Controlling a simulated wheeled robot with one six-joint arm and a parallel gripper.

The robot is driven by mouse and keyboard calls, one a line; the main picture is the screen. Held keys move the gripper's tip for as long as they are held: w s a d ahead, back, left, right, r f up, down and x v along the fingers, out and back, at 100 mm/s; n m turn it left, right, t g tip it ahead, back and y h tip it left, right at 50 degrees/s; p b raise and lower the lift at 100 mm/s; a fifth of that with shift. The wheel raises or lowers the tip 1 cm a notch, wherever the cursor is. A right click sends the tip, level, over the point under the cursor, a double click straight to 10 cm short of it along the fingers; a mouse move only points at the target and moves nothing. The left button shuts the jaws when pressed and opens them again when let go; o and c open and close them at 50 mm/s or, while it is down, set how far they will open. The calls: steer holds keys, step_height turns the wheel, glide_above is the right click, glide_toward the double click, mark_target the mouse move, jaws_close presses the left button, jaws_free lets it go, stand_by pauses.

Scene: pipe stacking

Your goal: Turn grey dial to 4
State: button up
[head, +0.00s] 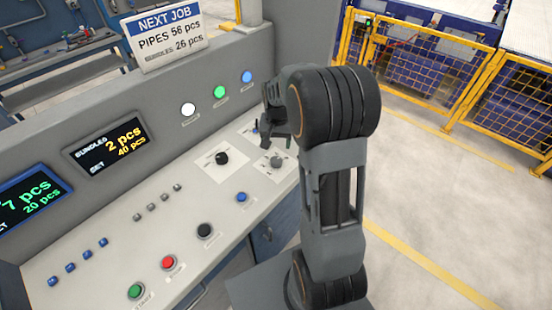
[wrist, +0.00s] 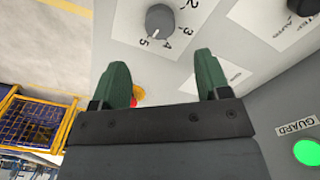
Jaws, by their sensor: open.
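The grey dial (head: 277,161) sits on a white plate at the right end of the sloped control panel. In the wrist view the grey dial (wrist: 160,18) shows at the top, with printed numbers including 3, 4 and 5 beside it. I cannot tell for sure which number its mark points to. My gripper (head: 270,128) is above the panel near the dial. In the wrist view its two green fingers (wrist: 162,72) are apart, with nothing between them, and the dial lies beyond the tips, not between them.
A black dial (head: 222,157) sits left of the grey one. The panel also has a black button (head: 204,230), a red button (head: 169,263), a green button (head: 136,291) and a blue button (head: 242,197). Lamps (head: 219,92) line the upright wall behind. A yellow fence (head: 480,75) stands at right.

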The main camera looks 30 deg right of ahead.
mark_target(276, 160)
step_height(276, 160, down, 9)
steer(key=shift+f+p, duration=0.1)
steer(key=shift+p, duration=0.4)
steer(key=c, duration=0.9)
